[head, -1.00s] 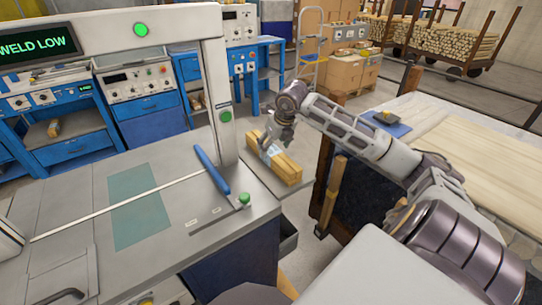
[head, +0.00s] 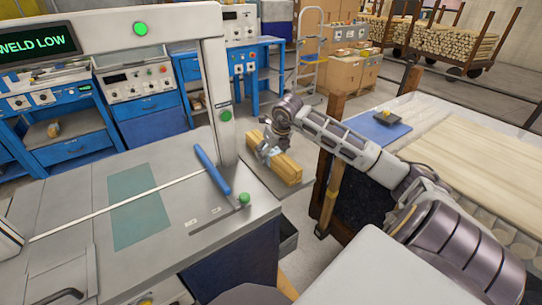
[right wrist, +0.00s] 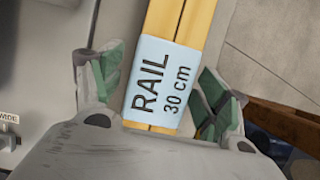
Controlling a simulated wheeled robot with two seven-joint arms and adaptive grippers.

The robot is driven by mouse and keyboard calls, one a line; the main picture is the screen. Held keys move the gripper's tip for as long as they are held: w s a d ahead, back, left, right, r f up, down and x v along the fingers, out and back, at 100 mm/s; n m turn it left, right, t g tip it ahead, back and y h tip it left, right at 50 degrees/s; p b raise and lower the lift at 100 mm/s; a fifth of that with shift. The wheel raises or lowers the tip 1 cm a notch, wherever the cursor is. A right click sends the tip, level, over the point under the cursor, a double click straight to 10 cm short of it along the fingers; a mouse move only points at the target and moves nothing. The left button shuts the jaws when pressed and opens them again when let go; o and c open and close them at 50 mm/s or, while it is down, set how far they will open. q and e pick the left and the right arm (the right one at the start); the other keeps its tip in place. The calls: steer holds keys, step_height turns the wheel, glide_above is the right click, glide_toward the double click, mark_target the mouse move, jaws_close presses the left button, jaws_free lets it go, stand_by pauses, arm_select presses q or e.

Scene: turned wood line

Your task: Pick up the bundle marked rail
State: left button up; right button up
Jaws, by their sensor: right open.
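The rail bundle (head: 284,166) is a stack of light wooden strips with a pale blue band, lying on a small grey side shelf (head: 262,178) at the right end of the machine. In the right wrist view the band (right wrist: 165,85) reads "RAIL 30 cm". My right gripper (head: 268,152) is over the bundle from above. In the right wrist view its green-padded fingers (right wrist: 160,95) are open, one on each side of the band, with a gap visible at each side. My left gripper is not in view.
The grey machine table (head: 70,225) carries a blue lever (head: 212,170), a green knob (head: 244,198) and an upright frame (head: 217,100) left of the bundle. A wooden post (head: 330,190) and a table with pale boards (head: 490,160) stand to the right.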

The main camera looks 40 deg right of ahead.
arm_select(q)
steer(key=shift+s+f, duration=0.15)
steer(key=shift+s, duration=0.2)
arm_select(e)
steer(key=shift+f, duration=0.1)
steer(key=c, duration=1.4)
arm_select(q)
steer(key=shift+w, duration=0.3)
arm_select(e)
steer(key=shift+w, duration=0.1)
steer(key=shift+c, duration=0.4)
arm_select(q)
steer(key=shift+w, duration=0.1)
